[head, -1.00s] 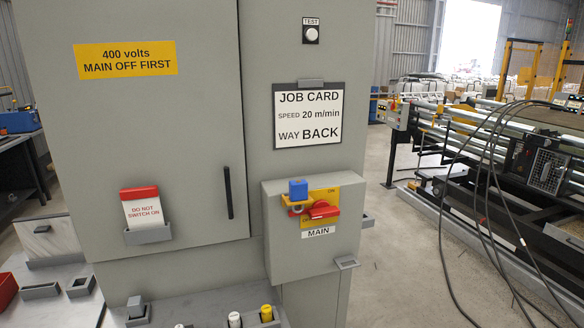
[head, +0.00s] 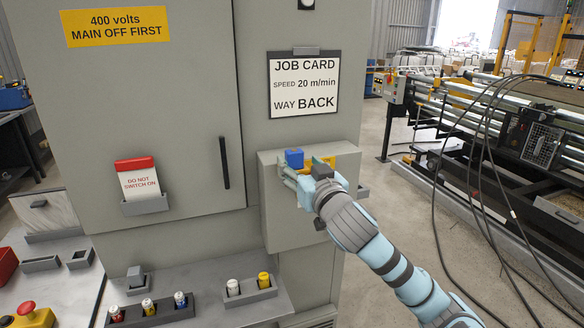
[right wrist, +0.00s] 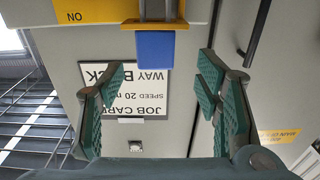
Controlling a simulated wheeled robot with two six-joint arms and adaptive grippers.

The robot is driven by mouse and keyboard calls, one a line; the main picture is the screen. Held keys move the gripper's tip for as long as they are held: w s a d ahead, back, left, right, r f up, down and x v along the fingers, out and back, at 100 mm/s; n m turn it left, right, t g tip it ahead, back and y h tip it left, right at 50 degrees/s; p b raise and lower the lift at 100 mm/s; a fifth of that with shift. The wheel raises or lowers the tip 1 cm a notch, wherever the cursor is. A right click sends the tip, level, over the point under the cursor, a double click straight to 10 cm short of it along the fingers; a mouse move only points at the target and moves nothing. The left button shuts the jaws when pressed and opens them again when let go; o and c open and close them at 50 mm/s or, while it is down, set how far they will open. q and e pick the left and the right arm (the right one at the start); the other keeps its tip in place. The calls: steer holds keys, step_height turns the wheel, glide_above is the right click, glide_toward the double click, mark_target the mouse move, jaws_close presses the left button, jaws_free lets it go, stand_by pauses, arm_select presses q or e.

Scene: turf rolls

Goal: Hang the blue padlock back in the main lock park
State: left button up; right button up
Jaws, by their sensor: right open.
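The blue padlock (head: 294,158) sits at the upper left of the yellow main switch plate on the grey switch box (head: 283,222). The right wrist view shows the padlock's blue body (right wrist: 154,50) between the spread fingers, seen upside down, at the yellow plate's edge. My right gripper (head: 305,172) is open in front of the switch, with a finger just below the padlock; it does not visibly grip it. The gripper and arm hide the red switch handle, the MAIN label and the small bracket below. My left gripper is out of view.
A DO NOT SWITCH ON card (head: 140,180) stands in a holder on the cabinet door. The job card (head: 303,87) hangs above the switch box. Several small cylinders stand in trays (head: 150,312) on the ledge below. Black cables (head: 485,170) hang at the right.

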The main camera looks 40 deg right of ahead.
mark_target(296, 157)
steer(key=p+x, duration=0.1)
steer(key=x, duration=0.5)
steer(key=shift+w+d, duration=0.1)
steer(key=shift+d, duration=0.2)
steer(key=shift+r, duration=0.1)
steer(key=c, duration=1.3)
